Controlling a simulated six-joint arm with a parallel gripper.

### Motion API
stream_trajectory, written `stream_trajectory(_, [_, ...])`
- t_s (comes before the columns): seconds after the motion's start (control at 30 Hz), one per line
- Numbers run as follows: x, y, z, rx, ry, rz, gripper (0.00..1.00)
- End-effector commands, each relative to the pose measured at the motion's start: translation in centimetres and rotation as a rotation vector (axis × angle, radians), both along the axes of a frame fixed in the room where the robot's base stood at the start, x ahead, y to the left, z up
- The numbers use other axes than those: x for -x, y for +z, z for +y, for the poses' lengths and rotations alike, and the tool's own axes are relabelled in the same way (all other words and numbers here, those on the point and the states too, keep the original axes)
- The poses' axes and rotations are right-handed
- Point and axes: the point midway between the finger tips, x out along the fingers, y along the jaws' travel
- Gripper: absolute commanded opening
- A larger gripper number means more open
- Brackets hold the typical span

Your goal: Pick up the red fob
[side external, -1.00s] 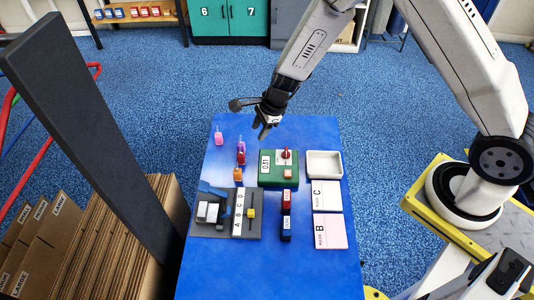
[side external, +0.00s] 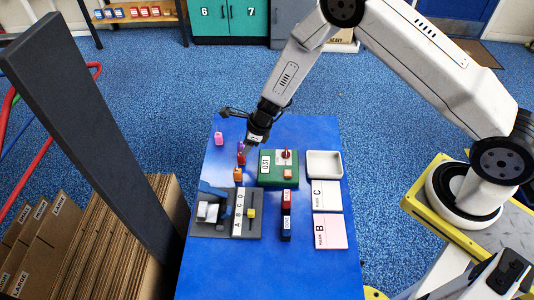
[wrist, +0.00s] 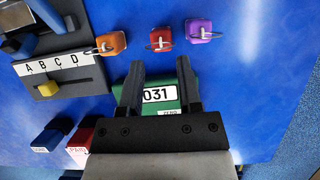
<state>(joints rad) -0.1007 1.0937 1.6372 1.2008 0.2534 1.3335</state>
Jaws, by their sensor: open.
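The red fob (side external: 241,160) lies on the blue table, between an orange fob (side external: 238,174) and a purple fob (side external: 240,149). In the wrist view the red fob (wrist: 160,41) shows with a metal ring on top, just beyond my fingertips. My gripper (wrist: 160,64) is open and empty, its two black fingers spread. The red fob lies ahead of the gap between them, apart from both. In the side view my gripper (side external: 251,144) hangs above the table close to the row of fobs. Its fingertips are hard to make out there.
A green box (side external: 267,183) labelled 031 sits right of the fobs, partly beneath my fingers in the wrist view. A grey A-B-C-D board (side external: 255,229) lies nearer the front. A pink fob (side external: 219,139), white tray (side external: 338,170) and cards stand around. The table's front is clear.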

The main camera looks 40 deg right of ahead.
Motion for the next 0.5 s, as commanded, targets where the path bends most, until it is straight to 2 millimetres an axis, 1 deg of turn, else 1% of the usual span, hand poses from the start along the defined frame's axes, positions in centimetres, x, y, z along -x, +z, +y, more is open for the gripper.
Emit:
stream_trajectory(0.1, [-0.1,-0.5,0.1,0.001,0.000,0.001,0.44])
stream_trajectory(0.37, [-0.2,-0.7,0.2,0.000,0.001,0.000,0.44])
stream_trajectory(0.5, [-0.4,-1.4,0.4,0.000,0.001,0.001,0.44])
